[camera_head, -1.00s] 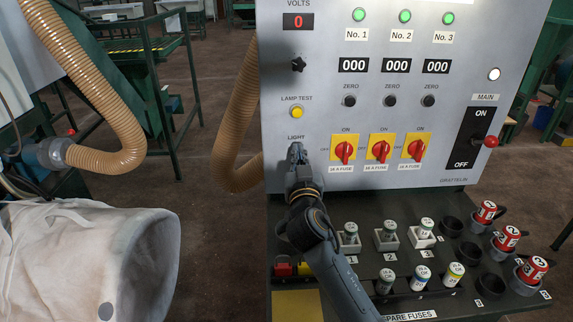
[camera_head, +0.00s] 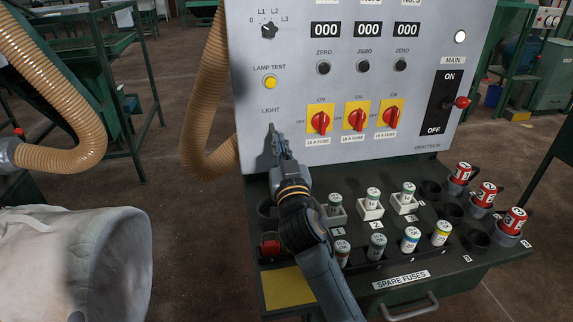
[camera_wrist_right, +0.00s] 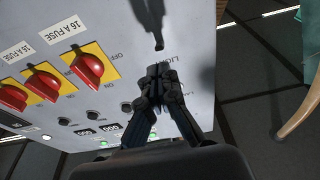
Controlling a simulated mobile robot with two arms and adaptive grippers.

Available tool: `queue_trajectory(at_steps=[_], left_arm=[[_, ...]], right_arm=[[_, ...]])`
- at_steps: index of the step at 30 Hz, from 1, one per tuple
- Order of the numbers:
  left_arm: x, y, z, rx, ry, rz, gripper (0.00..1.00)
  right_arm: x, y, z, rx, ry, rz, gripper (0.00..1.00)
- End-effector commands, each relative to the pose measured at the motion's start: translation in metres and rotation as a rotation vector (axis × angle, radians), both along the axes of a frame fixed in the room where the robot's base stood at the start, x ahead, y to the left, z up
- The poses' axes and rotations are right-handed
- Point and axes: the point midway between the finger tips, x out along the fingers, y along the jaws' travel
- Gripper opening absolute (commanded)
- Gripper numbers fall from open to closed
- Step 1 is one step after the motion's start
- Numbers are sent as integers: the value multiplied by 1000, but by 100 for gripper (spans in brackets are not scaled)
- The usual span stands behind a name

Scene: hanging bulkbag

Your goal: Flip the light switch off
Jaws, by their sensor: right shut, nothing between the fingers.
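The grey control panel (camera_head: 300,85) carries a LIGHT label (camera_head: 270,110) at its lower left. A small dark light switch (camera_head: 271,126) shows just below the label, partly merged with my gripper's shadow; its up or down position is too small to tell. My right gripper (camera_head: 277,146) is shut and empty, in front of the panel just below the switch. In the right wrist view the shut fingertips (camera_wrist_right: 160,72) are near the LIGHT label, and the small switch (camera_wrist_right: 158,43) stands beyond them, apart in the picture. My left gripper is not in view.
Red rotary switches (camera_head: 320,122) on yellow plates sit right of the gripper. Below is a dark shelf (camera_head: 440,262) with several fuses. A yellow lamp test button (camera_head: 270,82) is above. A tan hose (camera_head: 200,110) and a white bag (camera_head: 75,260) are left.

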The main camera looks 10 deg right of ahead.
Motion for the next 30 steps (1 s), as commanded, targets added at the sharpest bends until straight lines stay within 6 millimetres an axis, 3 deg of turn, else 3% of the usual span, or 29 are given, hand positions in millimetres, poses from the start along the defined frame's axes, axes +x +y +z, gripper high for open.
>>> queue_trajectory(at_steps=[9, 15, 30], left_arm=[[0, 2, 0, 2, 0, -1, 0], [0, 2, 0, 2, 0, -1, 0], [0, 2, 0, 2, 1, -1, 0]], right_arm=[[-77, 1, 0, 3, 1, 2, 0], [-106, 1, 1, 2, 0, 3, 0], [-115, 1, 1, 1, -1, 1, 0]])
